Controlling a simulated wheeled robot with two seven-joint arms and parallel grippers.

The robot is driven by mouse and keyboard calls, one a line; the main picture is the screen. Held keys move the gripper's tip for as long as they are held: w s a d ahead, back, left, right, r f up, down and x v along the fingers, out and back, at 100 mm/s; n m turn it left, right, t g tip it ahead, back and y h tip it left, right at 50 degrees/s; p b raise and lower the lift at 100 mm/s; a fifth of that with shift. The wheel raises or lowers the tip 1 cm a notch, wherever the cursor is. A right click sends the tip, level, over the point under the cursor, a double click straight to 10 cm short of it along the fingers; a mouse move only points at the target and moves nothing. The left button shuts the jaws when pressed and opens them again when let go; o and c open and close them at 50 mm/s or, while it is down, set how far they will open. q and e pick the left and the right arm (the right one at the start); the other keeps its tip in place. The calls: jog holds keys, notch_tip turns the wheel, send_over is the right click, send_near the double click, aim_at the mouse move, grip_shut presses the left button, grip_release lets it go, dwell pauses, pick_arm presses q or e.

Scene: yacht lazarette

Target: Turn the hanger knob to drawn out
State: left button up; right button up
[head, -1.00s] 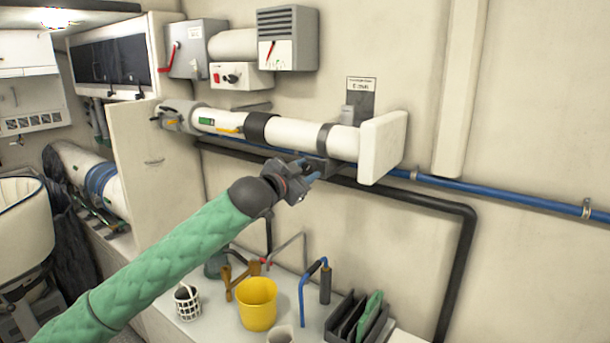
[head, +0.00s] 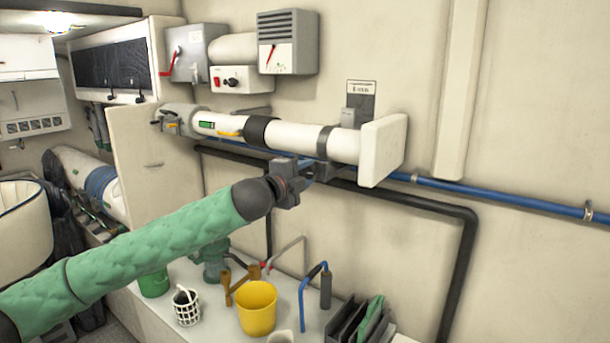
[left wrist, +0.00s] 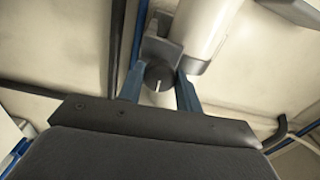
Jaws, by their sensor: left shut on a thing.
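The hanger knob (left wrist: 159,76) is a dark round knob with a white pointer line, seen in the left wrist view. It sits at the underside of a grey hanger bracket, which also shows in the head view as a dark strap (head: 324,143) around a white tube (head: 290,135). My left gripper (left wrist: 160,88) has its two blue fingers on either side of the knob and is shut on it. In the head view my left gripper (head: 308,171) is just below the bracket, and the knob is hidden there. My right gripper is not in view.
A blue pipe (head: 470,191) and a black pipe (head: 420,203) run along the wall close by. A white end board (head: 383,150) stands at the tube's right end. Below, a bench holds a yellow bucket (head: 257,310), a white basket (head: 187,308) and a black rack (head: 352,323).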

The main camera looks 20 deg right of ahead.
pick_arm(q)
jog(key=m, duration=0.3)
jog(key=shift+m, duration=1.8)
jog(key=m, duration=0.2)
jog(key=shift+m, duration=1.3)
jog(key=shift+f+m+p, duration=0.1)
jog(key=shift+m+p, duration=0.2)
jog(key=shift+m, duration=0.6)
jog(key=m, duration=0.3)
jog(key=shift+m, duration=0.9)
jog(key=shift+f+m, duration=0.1)
jog(key=shift+m, duration=0.4)
jog(key=o, duration=0.9)
jog(key=shift+o, duration=0.2)
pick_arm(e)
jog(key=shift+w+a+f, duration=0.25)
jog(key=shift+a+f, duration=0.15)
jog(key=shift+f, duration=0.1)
